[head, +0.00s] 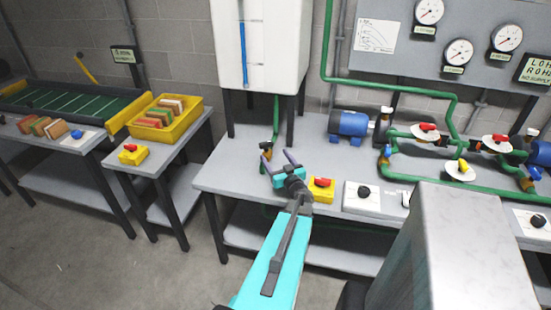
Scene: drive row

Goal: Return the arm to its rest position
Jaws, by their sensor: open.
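My gripper (278,163) is at the end of my turquoise arm, which reaches up from the bottom of the head view. Its two dark fingers are spread apart, with nothing seen between them. The fingers appear over the front part of the grey bench (228,172), left of a yellow box with a red switch (321,190). I cannot tell how high above the bench they are.
A white tank (270,45) stands behind my gripper on dark legs. Green pipes, valves and a blue pump (348,123) fill the bench's right side. A yellow crate (192,122) and a green conveyor (60,102) are at left. Open floor (130,265) lies at lower left.

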